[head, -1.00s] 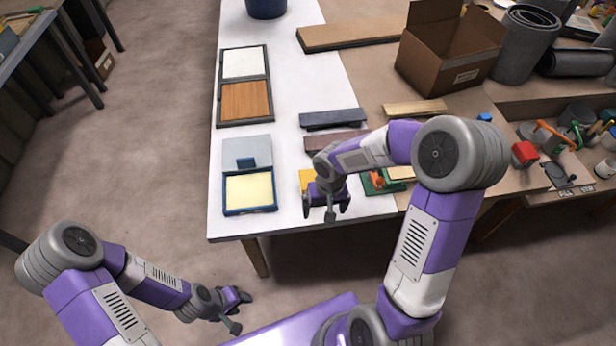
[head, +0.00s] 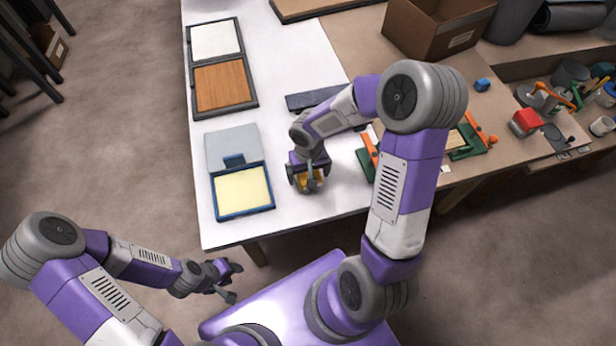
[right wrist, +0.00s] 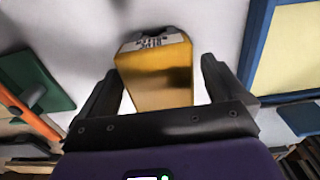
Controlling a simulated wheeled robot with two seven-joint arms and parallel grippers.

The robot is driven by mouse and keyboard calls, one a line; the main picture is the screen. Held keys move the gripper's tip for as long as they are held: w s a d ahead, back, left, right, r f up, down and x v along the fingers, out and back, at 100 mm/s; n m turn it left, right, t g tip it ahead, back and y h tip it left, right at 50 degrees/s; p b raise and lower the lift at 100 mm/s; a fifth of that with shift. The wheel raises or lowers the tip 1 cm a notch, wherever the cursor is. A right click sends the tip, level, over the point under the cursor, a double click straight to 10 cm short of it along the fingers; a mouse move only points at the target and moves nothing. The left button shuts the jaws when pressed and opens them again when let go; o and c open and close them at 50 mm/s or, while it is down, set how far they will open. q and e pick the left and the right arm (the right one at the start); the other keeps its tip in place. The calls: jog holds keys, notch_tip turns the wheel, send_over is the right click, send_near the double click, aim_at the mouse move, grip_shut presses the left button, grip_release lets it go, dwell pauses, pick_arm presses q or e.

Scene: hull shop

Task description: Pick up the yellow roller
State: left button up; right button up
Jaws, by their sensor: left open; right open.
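The yellow roller (right wrist: 154,78) shows in the right wrist view as a yellow, blocky shape with a pale printed label at its far end. It lies between the two open fingers of my right gripper (head: 307,186), with a light gap at each side. In the head view only a bit of the roller (head: 313,176) shows, as the right gripper hides the rest. My right gripper is low over the white table. My left gripper (head: 233,283) is open and empty, off the table's front edge at the lower left.
Left of the right gripper lies a blue-framed tray (head: 243,215) with a pale yellow panel. Green and orange clamps (head: 368,160) lie to its right, and a dark grey bar (head: 313,98) behind it. A cardboard box (head: 437,35) stands at the back right.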

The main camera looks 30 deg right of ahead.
jog(key=shift+f, duration=0.55)
jog(key=c, duration=1.5)
notch_tip(320, 180, up, 10)
jog(key=p, duration=0.3)
